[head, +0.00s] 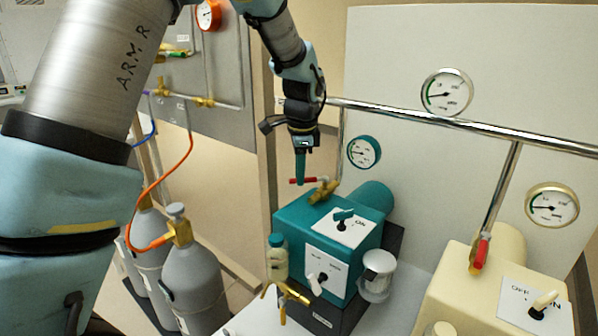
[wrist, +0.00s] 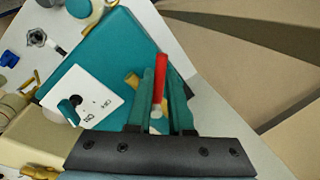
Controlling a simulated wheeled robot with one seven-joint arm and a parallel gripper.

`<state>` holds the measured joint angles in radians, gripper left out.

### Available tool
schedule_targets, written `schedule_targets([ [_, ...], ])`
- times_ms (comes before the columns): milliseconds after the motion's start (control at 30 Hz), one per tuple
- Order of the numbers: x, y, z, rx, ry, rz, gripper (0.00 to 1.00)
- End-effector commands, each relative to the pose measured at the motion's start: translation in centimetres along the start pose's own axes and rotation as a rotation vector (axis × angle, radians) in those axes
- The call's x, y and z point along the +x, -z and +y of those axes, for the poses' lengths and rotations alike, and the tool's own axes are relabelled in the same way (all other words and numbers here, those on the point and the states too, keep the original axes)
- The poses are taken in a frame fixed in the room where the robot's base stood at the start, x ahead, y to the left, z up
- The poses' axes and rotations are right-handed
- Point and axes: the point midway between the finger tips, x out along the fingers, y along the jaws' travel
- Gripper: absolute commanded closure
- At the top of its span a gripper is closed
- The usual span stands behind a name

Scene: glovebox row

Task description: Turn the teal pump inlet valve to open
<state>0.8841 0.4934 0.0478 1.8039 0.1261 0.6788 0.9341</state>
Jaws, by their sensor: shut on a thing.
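The teal pump (head: 330,225) stands on the bench, with a brass inlet valve (head: 325,191) on its top at the foot of a steel pipe. The valve's red handle (head: 311,180) points left, across the line of the pipe. My gripper (head: 300,181) reaches down from above and is shut on this handle. In the wrist view the red handle (wrist: 160,72) lies between the two teal fingers of my gripper (wrist: 165,88). The pump's top (wrist: 120,50) is beside them, and a little brass (wrist: 132,80) shows at the left finger. The rest of the valve is hidden there.
A cream pump (head: 455,290) with its own red-handled valve (head: 481,252) stands to the right. A horizontal pipe (head: 400,110) with gauges runs behind. Grey gas cylinders (head: 193,275) stand on the left. A teal gauge (head: 364,152) sits close to the right of my gripper.

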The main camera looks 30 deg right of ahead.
Motion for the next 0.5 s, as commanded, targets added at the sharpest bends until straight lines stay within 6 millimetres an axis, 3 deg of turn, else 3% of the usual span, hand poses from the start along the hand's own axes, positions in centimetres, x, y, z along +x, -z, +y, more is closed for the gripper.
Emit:
schedule_targets([
  [500, -0.6, 1.0, 3.0, -0.462, 0.000, -0.095, 1.00],
])
